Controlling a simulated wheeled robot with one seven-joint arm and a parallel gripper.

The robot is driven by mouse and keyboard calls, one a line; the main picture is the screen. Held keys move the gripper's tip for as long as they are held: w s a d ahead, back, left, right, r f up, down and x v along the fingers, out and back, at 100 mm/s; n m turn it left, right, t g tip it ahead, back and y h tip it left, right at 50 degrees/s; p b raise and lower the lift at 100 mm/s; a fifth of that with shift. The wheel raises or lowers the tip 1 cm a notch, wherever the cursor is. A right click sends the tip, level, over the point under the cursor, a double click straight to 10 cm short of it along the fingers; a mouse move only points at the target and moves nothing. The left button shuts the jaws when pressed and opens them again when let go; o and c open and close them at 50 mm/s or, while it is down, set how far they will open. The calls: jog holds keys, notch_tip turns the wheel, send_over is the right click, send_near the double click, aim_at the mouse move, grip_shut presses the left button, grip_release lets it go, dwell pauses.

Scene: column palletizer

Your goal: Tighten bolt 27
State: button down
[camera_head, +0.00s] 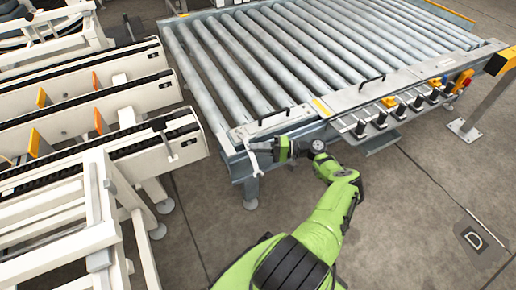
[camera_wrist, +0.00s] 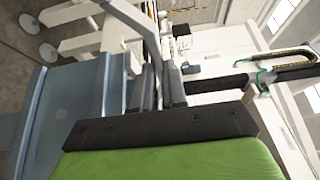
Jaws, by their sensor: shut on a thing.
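My gripper (camera_head: 264,146) is at the near left corner of the roller conveyor (camera_head: 238,155), pointing left. It is shut on a thin pale grey tool (camera_head: 252,160), which looks like a wrench and hangs down beside the blue-grey conveyor frame. In the wrist view my gripper's dark fingers (camera_wrist: 160,92) are close together around the grey bar of the tool (camera_wrist: 143,28), which bends up and to the left. Bolt 27 cannot be made out in either view. I cannot tell whether the tool touches a bolt.
White chain conveyors (camera_head: 185,140) stand close on the left, a narrow gap away. Several tools or handles sit along a rack (camera_head: 385,118) on the conveyor's front edge. A yellow-topped post (camera_head: 482,100) stands at right. The concrete floor (camera_head: 410,215) is open at the lower right.

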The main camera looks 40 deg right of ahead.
jog(key=shift+f, duration=0.65)
dwell(0.4)
jog(key=shift+w+a+r+m+t+h+p, duration=0.1)
jog(key=shift+a+m+t+h+p, duration=0.55)
jog(key=shift+p, duration=2.05)
jog(key=shift+w+a+m+t+h+p, duration=0.2)
jog(key=shift+a+m+t+h+p, duration=0.4)
jog(key=shift+p, duration=0.85)
jog(key=shift+w+a+f+m+t+h+b, duration=0.1)
jog(key=shift+w+a+m+t+h+b, duration=0.4)
jog(key=shift+w+a+m+h, duration=1.3)
jog(key=shift+w+a+f+m+t+h+b, duration=0.1)
jog(key=shift+a+m+t+h+b, duration=0.35)
jog(key=shift+m+h, duration=1.6)
jog(key=shift+w+a+f+m+t+h+b, duration=0.15)
jog(key=shift+w+a+m+h+b, duration=0.65)
jog(key=shift+h, duration=2.4)
jog(key=shift+w+a+r+h+b, duration=0.2)
jog(key=shift+w+h+b, duration=0.4)
jog(key=shift+b, duration=0.7)
jog(key=shift+r, duration=0.1)
jog(key=shift+s+r+p, duration=0.1)
jog(key=shift+r+p, duration=1.65)
jog(key=shift+p, duration=0.4)
